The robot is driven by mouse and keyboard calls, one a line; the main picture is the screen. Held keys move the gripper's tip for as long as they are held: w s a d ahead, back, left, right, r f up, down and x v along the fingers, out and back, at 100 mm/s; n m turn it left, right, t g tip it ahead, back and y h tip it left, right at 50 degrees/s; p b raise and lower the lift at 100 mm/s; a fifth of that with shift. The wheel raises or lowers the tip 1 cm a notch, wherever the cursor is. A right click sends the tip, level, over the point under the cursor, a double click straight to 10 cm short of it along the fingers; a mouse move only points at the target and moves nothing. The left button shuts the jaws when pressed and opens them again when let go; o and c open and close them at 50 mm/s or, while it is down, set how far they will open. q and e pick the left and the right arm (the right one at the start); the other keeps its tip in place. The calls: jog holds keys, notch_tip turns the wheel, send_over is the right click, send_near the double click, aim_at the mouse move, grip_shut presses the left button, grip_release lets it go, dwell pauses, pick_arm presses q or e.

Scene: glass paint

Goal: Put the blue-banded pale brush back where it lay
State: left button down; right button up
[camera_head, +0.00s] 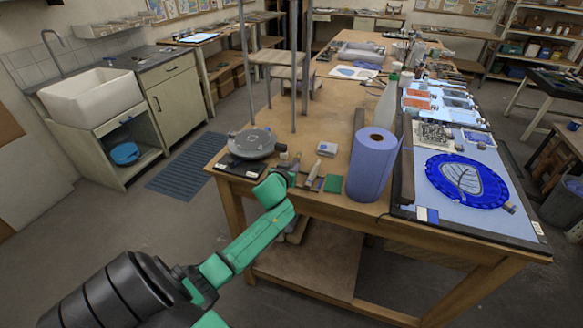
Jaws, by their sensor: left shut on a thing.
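My left arm reaches up to the near edge of the wooden table, and my left gripper (292,170) is over that edge, between the round grey turntable and the green pad. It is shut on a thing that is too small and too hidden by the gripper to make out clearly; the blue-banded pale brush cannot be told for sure. A slim pale object (314,171) slants just right of the gripper, and no blue band can be made out on it. My right gripper is not in view.
The round grey turntable (251,143) is left of the gripper. A green pad (333,183) and a tall blue roll (370,165) are to the right. Farther right, a blue glass disc with a leaf (467,181) lies on a pale board.

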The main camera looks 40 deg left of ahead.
pick_arm(q)
jog(key=shift+f, duration=0.2)
jog(key=shift+s, duration=0.1)
jog(key=shift+f+b, duration=0.25)
jog(key=shift+b, duration=0.05)
dwell(0.5)
jog(key=c, duration=0.6)
grip_release()
